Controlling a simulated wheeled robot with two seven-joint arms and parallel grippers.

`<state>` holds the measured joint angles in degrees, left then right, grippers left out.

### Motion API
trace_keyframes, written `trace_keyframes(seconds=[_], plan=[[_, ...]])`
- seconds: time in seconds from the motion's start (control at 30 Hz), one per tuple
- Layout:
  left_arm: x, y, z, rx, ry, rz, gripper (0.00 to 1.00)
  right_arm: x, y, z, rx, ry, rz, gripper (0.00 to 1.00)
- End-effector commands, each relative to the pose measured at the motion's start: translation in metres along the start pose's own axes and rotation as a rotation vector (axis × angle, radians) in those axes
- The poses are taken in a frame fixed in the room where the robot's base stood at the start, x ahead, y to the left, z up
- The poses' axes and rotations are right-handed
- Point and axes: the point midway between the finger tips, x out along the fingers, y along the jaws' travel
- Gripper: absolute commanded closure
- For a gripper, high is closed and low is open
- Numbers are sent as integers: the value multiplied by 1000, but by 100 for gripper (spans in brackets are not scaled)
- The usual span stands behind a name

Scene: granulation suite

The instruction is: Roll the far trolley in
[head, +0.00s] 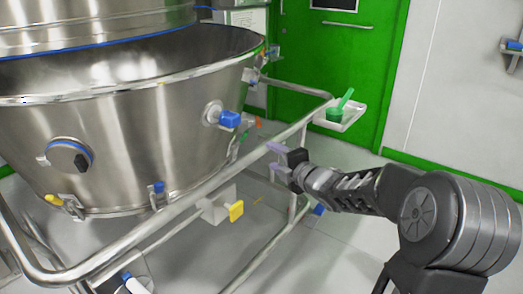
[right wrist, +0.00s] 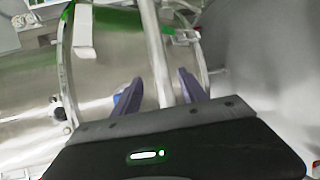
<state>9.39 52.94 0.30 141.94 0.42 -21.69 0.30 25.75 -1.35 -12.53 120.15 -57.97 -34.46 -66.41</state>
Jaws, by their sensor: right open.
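The trolley is a large steel bowl (head: 120,125) in a tubular steel frame with a long push rail (head: 180,203) along its near side. My right gripper (head: 275,158) is at the right part of this rail, with its purple fingers open. In the right wrist view a steel bar (right wrist: 158,50) runs between the two spread fingers (right wrist: 160,92); I cannot tell whether either finger touches it. The bowl's steel wall also shows there on the left (right wrist: 110,65). My left gripper is not in view.
A small tray (head: 352,117) with a green scoop and cup (head: 336,113) sticks out at the frame's right corner. A yellow tab (head: 236,211) sits below the rail. A green door (head: 335,55) stands behind. Grey floor (head: 345,240) is open at the lower right.

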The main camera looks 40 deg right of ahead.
Motion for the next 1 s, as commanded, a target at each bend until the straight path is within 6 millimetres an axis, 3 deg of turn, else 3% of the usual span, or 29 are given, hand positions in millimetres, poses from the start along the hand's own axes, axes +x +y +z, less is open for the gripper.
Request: trace_keyframes(seconds=[0.23,0.63,1.0], plan=[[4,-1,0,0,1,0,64,14,-2,0,2,1,-3,50],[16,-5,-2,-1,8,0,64,71,-2,-1,3,1,-2,50],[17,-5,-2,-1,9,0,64,78,0,0,4,0,-1,50]])
